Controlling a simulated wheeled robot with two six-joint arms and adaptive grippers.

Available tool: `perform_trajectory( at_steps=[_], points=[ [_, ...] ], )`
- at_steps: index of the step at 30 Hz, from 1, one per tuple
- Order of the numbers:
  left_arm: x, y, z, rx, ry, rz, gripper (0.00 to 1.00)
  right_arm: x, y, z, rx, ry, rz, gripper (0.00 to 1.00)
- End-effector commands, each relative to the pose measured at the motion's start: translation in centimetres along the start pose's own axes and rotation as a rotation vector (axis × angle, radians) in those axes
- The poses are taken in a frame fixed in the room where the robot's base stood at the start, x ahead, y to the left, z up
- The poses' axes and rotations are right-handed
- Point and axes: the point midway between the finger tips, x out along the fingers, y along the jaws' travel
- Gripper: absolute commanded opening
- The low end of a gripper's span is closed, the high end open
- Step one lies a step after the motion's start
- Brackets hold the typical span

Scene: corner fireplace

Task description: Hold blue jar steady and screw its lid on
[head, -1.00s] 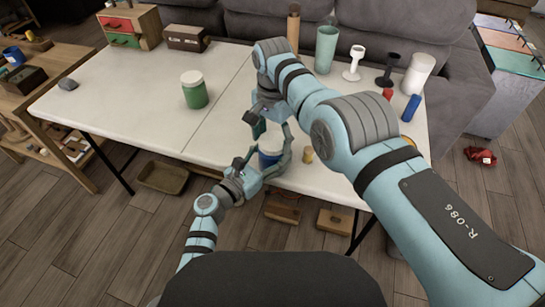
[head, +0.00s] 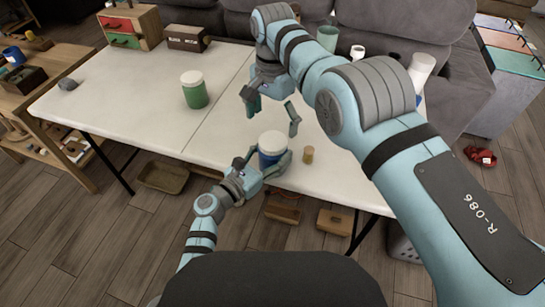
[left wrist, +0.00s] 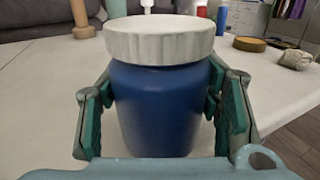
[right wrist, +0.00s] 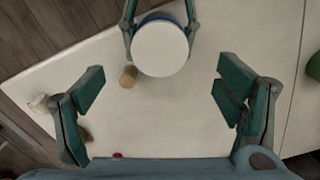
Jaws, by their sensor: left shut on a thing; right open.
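The blue jar (head: 269,158) stands upright near the table's front edge with a white lid (head: 272,141) on its top. The lid sits level on the jar in the left wrist view (left wrist: 160,40); how tightly it is turned cannot be told. My left gripper (head: 270,168) is shut around the jar's body (left wrist: 158,110), one finger on each side. My right gripper (head: 270,111) is open and empty, above and behind the jar. In the right wrist view the lid (right wrist: 160,48) lies beyond the open fingers (right wrist: 160,95).
A green jar with a white lid (head: 194,92) stands left of centre. A small wooden cylinder (head: 308,154) stands just right of the blue jar. A drawer box (head: 130,27) and a brown box (head: 187,37) stand at the back left. The table's left middle is clear.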

Motion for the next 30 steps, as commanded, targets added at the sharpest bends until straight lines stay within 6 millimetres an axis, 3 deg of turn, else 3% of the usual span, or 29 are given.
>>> perform_trajectory(
  at_steps=[4, 11, 12, 16, 26, 30],
  points=[
    [0.0, 0.0, 0.0, 0.000, -0.001, 0.000, 0.00, -1.3, 0.0, 0.0, 0.000, -0.001, 0.000, 0.86],
    [0.0, 0.0, 0.0, 0.000, -0.001, 0.000, 0.00, -1.4, 0.0, 0.0, 0.001, -0.001, 0.001, 0.86],
    [0.0, 0.0, 0.0, 0.000, -0.001, 0.000, 0.60, -1.4, 0.0, 0.0, 0.001, -0.001, 0.001, 0.86],
    [0.0, 0.0, 0.0, 0.000, -0.001, 0.000, 0.81, -1.4, 0.0, 0.0, 0.001, -0.001, 0.001, 0.86],
    [0.0, 0.0, 0.0, 0.000, 0.000, 0.000, 0.82, -1.4, 0.0, 0.0, 0.001, -0.001, 0.001, 0.86],
    [-1.0, 0.1, -0.1, 0.000, 0.000, 0.001, 0.82, -1.4, 0.0, 0.0, 0.000, -0.001, 0.001, 0.86]
  ],
)
